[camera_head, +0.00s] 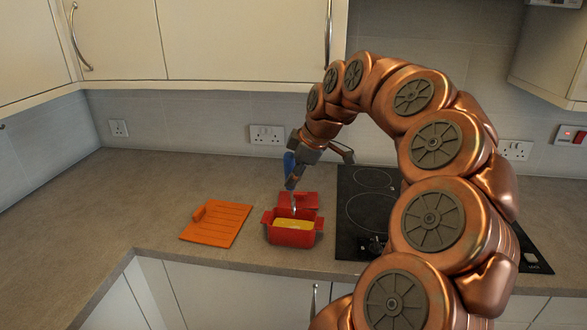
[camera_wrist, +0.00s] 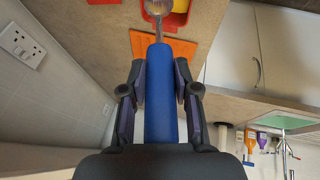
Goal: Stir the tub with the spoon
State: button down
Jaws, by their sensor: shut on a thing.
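The red tub (camera_head: 291,237) stands on the counter with yellow contents inside and handles at its sides. My gripper (camera_head: 293,178) is above it, shut on the blue handle (camera_wrist: 160,95) of the spoon (camera_head: 289,163). The spoon points down, and its metal end is over the tub. I cannot tell whether it touches the contents. In the wrist view the spoon's bowl (camera_wrist: 157,7) overlaps the red tub (camera_wrist: 181,18) at the top edge. A red piece (camera_head: 298,199) shows right behind the tub, perhaps its lid.
An orange board (camera_head: 216,223) lies left of the tub. A black hob (camera_head: 366,208) lies to the right, partly hidden by my arm. The left counter is clear. Wall cabinets (camera_head: 230,40) hang above, and sockets (camera_head: 267,134) are on the back wall.

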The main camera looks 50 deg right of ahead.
aim_at(292, 192)
jog(key=shift+f+b, duration=0.45)
jog(key=shift+f, duration=2.35)
jog(key=shift+w+a+r+p, duration=0.15)
jog(key=shift+w+p, duration=0.1)
jog(key=shift+p, duration=0.25)
jog(key=shift+w+p, duration=0.6)
jog(key=shift+w, duration=0.05)
jog(key=shift+s+a, duration=0.1)
jog(key=shift+a, duration=0.1)
jog(key=s, duration=0.1)
jog(key=s+d+b, duration=0.1)
jog(key=s, duration=0.1)
jog(key=shift+d, duration=0.2)
jog(key=shift+w+d+f, duration=0.2)
jog(key=shift+w+d, duration=0.15)
jog(key=shift+d, duration=0.2)
jog(key=shift+w+a, duration=0.2)
jog(key=shift+w, duration=0.75)
jog(key=shift+s+a+f+b, duration=0.1)
jog(key=shift+s+a+b, duration=0.15)
jog(key=shift+b, duration=0.45)
jog(key=shift+s+a+b, duration=0.35)
jog(key=shift+a, duration=0.15)
